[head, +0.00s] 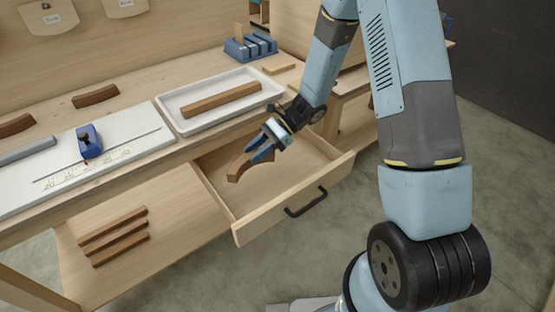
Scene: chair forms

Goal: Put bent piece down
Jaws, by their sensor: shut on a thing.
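A brown bent wooden piece (240,167) is held in my gripper (261,153). The blue fingers are shut on it, and it hangs tilted over the open wooden drawer (262,218). I cannot tell whether the piece touches the drawer's floor. Two more curved brown pieces lie on the bench at the left, one nearer the middle (95,96) and one at the left edge (15,125).
A white tray (180,124) on the bench holds a straight wooden bar (221,98). A white board with a blue tool (88,141) lies to its left. A blue slotted holder (249,47) stands behind. Several straight strips (113,228) lie on the lower shelf.

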